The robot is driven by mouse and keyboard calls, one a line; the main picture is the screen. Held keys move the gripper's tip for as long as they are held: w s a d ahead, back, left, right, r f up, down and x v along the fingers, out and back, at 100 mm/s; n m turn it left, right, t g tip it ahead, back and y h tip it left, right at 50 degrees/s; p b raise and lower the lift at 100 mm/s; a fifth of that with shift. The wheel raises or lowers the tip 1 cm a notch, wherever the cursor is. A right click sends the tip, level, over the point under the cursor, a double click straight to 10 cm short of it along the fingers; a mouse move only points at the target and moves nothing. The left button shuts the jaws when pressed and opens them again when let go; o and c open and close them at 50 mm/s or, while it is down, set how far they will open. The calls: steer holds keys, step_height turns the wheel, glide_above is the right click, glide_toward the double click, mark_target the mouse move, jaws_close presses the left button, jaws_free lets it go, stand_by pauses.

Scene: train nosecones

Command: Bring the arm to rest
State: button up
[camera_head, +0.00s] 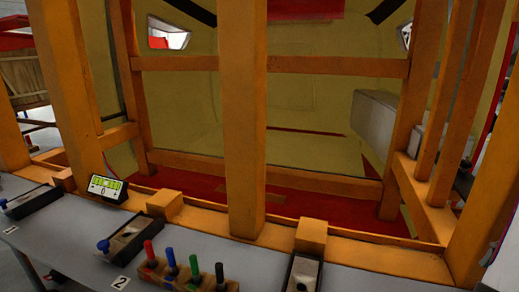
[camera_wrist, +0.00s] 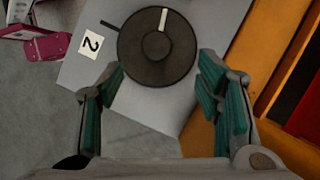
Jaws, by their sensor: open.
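My gripper (camera_wrist: 162,66) shows in the wrist view with its two teal-padded fingers spread wide. Nothing is held between them. A dark round dial (camera_wrist: 150,65) with a white mark lies beyond the fingertips, on a grey panel (camera_wrist: 140,108). I cannot tell the exact gap between the fingers and the dial. My arm and gripper do not show in the head view.
Orange beams (camera_head: 245,110) frame the space ahead. The grey worktop (camera_head: 70,235) carries dark boxes (camera_head: 130,240), a small display (camera_head: 104,189) and several coloured handles (camera_head: 170,262).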

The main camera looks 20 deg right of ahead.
steer(key=w+a+r+n+h, duration=0.1)
steer(key=w+a+r+n, duration=0.25)
steer(key=w+a, duration=0.2)
steer(key=w+a+r+n+h, duration=0.1)
steer(key=w+a+r+n, duration=0.1)
steer(key=w+a+r, duration=0.35)
steer(key=w+a+r+n+h, duration=0.1)
steer(key=w+a+r+n, duration=0.15)
steer(key=a, duration=0.55)
steer(key=s+a+r+n+t, duration=0.1)
steer(key=s+a+n+t, duration=0.1)
steer(key=a+n, duration=0.4)
steer(key=s+a+r+n+t+h, duration=0.1)
steer(key=a+n, duration=0.5)
steer(key=a, duration=1.1)
steer(key=shift+s+r+t, duration=0.3)
steer(key=shift+s+t, duration=0.3)
steer(key=shift+s, duration=0.2)
steer(key=shift+a, duration=0.1)
